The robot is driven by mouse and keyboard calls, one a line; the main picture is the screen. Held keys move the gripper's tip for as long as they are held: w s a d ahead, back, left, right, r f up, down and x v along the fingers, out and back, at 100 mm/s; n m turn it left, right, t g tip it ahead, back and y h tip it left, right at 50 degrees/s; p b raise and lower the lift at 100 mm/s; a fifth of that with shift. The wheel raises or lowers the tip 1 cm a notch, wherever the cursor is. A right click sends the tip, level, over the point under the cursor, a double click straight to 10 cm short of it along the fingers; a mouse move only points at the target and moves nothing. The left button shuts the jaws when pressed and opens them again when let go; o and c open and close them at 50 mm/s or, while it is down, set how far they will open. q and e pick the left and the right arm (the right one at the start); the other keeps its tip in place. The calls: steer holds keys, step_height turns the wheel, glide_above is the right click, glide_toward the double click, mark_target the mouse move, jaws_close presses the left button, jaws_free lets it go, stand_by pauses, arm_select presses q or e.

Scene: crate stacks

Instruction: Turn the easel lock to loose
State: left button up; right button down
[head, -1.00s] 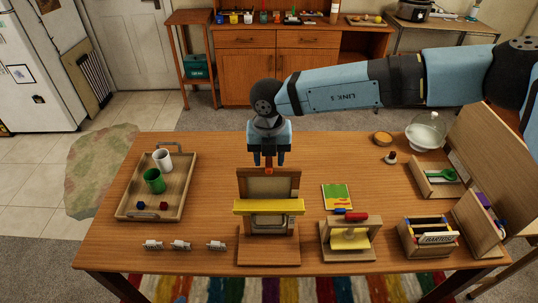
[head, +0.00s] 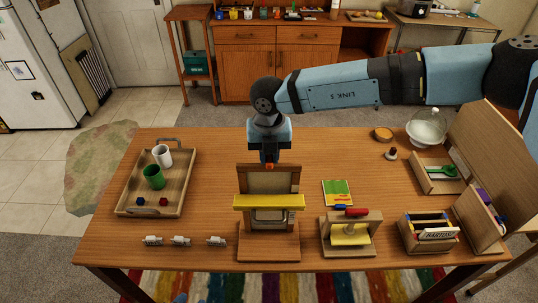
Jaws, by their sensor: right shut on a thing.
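The wooden easel (head: 268,242) stands upright at the front middle of the table, with a yellow bar (head: 268,202) across it. A small orange-red piece, seemingly the easel lock (head: 269,166), sits at the middle of its top edge. My right gripper (head: 269,161) points down from above and is shut on this lock. The fingers hide part of the lock, and I cannot read its setting. My left gripper is not in view.
A wooden tray (head: 128,196) with a green cup (head: 153,177) and a white mug (head: 162,155) stands at the left. A roller stand (head: 349,248), a crate (head: 428,245) and wooden boards stand at the right. The table behind the easel is clear.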

steer(key=n+b, duration=0.2)
steer(key=b, duration=0.1)
steer(key=n+b, duration=0.2)
steer(key=b, duration=0.1)
steer(key=n+b, duration=0.3)
steer(key=shift+f, duration=0.25)
steer(key=shift+n+b, duration=0.4)
steer(key=shift+n, duration=0.2)
steer(key=n+b, duration=0.2)
steer(key=shift+r+n, duration=0.1)
steer(key=shift+n, duration=0.2)
steer(key=n+b, duration=0.2)
steer(key=n, duration=0.1)
steer(key=shift+b, duration=0.35)
steer(key=shift+r+n+b, duration=0.1)
steer(key=shift+n+b, duration=0.3)
steer(key=shift+n, duration=1)
arm_select(q)
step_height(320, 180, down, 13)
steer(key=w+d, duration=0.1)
steer(key=shift+b, duration=0.4)
arm_select(e)
steer(key=shift+r+n, duration=0.1)
steer(key=shift+n, duration=0.2)
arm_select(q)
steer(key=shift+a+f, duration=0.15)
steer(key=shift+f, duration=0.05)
